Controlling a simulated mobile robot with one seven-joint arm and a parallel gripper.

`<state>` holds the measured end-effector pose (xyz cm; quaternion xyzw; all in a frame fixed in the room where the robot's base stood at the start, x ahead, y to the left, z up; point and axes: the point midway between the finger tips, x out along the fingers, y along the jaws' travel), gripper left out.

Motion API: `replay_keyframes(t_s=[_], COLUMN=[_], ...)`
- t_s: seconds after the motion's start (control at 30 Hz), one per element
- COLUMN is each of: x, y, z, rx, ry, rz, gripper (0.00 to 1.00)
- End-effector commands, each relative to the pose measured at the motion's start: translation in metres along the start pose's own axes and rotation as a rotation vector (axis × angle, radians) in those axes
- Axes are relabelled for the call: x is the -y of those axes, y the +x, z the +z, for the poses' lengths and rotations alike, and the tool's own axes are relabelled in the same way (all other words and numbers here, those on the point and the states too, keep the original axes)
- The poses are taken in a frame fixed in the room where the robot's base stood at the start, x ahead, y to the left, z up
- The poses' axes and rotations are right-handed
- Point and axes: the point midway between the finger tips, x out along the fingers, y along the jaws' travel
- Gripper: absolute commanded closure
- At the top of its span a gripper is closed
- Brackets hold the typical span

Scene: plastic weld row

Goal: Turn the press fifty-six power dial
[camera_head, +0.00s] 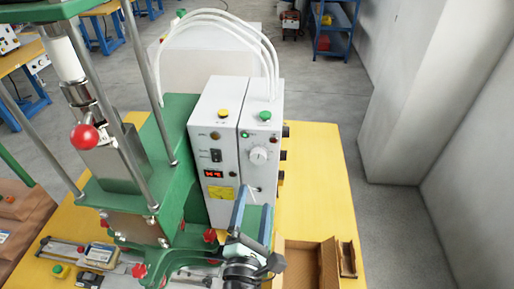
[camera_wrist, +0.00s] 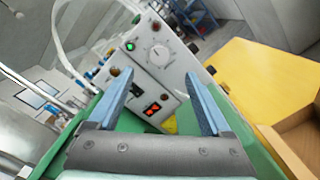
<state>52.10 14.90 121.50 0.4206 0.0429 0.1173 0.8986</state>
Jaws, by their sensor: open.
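The power dial (camera_head: 258,155) is a round white knob on the front of the right-hand white control box (camera_head: 258,185). It also shows in the wrist view (camera_wrist: 160,53), upper middle, ahead of my fingers and a little above the gap between them. My gripper (camera_head: 252,207) is in front of and below the dial in the head view. In the wrist view my gripper (camera_wrist: 158,95) has its two blue-grey fingers wide apart with nothing between them. The fingers look clear of the dial. The press (camera_head: 135,195), with a green frame, stands left of the boxes.
A second white box (camera_head: 212,135) has a red display and a yellow button. White hoses (camera_head: 235,22) arch over the boxes. A cardboard box (camera_head: 310,262) sits at the front right of the yellow table (camera_head: 318,205). A red ball-ended lever (camera_head: 86,137) is at the left.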

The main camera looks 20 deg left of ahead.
Motion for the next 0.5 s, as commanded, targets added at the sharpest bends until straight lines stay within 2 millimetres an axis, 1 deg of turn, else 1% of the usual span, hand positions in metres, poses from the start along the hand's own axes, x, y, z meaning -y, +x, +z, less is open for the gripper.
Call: replay_keyframes(t_s=[0.03, 0.1, 0.27, 0.37, 0.5], x=[-0.003, -0.002, 0.0, 0.0, 0.0], y=[-0.001, -0.002, 0.005, 0.017, 0.04], z=[-0.001, -0.006, -0.01, -0.01, -0.01], rx=[-0.016, -0.031, -0.039, -0.038, -0.035], ry=[-0.05, -0.102, -0.132, -0.13, -0.128], rz=[0.0, 0.004, 0.006, 0.008, 0.007], gripper=[0.17, 0.17, 0.17, 0.17, 0.17])
